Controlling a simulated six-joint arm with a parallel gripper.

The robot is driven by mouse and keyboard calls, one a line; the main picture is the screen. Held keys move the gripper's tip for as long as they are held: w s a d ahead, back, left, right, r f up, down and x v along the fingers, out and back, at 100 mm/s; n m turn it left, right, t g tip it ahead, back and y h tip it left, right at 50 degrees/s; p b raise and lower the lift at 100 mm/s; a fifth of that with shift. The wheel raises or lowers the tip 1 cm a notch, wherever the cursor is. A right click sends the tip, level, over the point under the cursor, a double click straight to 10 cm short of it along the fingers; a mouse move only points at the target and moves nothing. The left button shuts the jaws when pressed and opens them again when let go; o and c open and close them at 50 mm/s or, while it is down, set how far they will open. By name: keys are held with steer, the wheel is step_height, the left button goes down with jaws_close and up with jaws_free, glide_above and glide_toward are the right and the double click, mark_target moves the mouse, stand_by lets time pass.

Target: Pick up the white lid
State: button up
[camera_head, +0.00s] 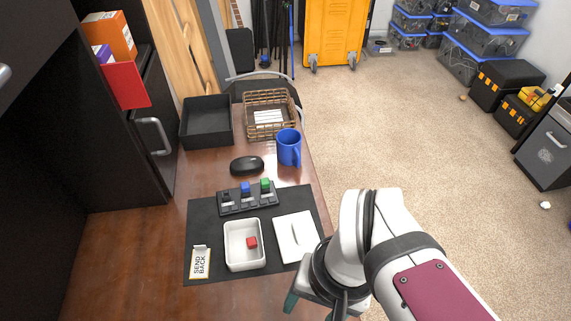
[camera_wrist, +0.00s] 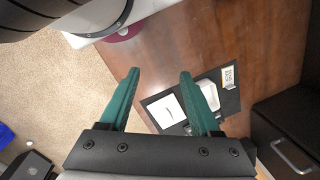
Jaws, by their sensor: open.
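The white lid (camera_head: 297,237) lies flat on the dark mat, just right of the white box in the head view. In the wrist view the lid (camera_wrist: 167,110) shows between my two green fingers, farther off on the mat. The white box (camera_head: 244,262) is open at the top and holds a small red cube (camera_head: 252,242). My gripper (camera_wrist: 158,74) is open and empty, its fingers spread apart and clear of the lid. In the head view my gripper is mostly hidden by my arm, with a green fingertip (camera_head: 291,302) at the table's near right.
A dark mat (camera_head: 205,222) bears a "SEND BACK" card (camera_head: 200,263) and a black holder (camera_head: 236,207) with blue and green cubes. Behind are a black mouse (camera_head: 247,165), blue mug (camera_head: 289,147), wire basket (camera_head: 270,102) and black tray (camera_head: 207,140). A dark cabinet stands left.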

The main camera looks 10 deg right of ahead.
steer(key=o, duration=0.6)
steer(key=m+h, duration=0.2)
steer(key=m, duration=0.9)
glide_above(297, 231)
step_height(297, 231, down, 3)
step_height(297, 231, down, 16)
steer(key=shift+f, duration=0.2)
